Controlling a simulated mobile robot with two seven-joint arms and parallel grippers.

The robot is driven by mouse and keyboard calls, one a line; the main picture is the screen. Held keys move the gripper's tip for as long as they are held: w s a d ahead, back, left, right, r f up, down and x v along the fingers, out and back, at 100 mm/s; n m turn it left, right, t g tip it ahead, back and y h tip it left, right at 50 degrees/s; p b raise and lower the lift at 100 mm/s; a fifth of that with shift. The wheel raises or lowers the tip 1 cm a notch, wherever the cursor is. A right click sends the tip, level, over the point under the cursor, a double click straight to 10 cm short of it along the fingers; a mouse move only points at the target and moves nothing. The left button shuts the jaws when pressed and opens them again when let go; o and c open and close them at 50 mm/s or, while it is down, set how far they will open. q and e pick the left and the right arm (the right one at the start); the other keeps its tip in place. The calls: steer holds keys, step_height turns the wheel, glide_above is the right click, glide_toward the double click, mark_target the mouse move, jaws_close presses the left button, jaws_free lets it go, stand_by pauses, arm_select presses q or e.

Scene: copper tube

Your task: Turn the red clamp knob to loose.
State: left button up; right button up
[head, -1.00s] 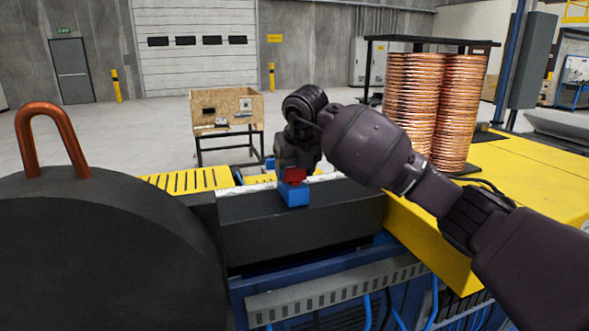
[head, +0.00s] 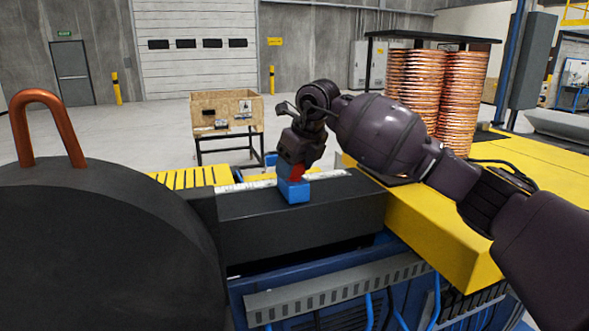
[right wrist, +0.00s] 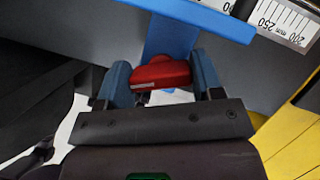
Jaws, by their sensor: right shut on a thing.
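The red clamp knob (head: 296,172) sits on top of a blue clamp block (head: 294,191) on the dark bench top, beside a white ruler strip. In the right wrist view the red knob (right wrist: 161,73) lies between the two blue-grey fingers of my right gripper (right wrist: 162,82), with the blue clamp part (right wrist: 180,35) beyond it. My right gripper (head: 294,168) is shut on the knob, reaching down from above with its wrist tilted. In the head view the gripper and wrist hide part of the knob. My left gripper is not in view.
A large dark rounded body (head: 95,240) with a bent copper tube (head: 45,105) fills the left. A yellow surface (head: 450,215) is at the right, with tall copper coils (head: 455,100) behind. The ruler strip (right wrist: 275,18) shows near the clamp.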

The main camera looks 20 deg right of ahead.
steer(key=n+y, duration=0.1)
steer(key=n, duration=0.2)
steer(key=n+g+y+b, duration=0.1)
steer(key=n, duration=0.2)
steer(key=shift+n+g, duration=0.3)
steer(key=n+g, duration=0.1)
steer(key=n, duration=0.2)
steer(key=n+g+b, duration=0.1)
steer(key=n, duration=0.2)
steer(key=shift+y, duration=0.3)
steer(key=shift+r, duration=0.1)
steer(key=o, duration=0.9)
steer(key=shift+s, duration=0.1)
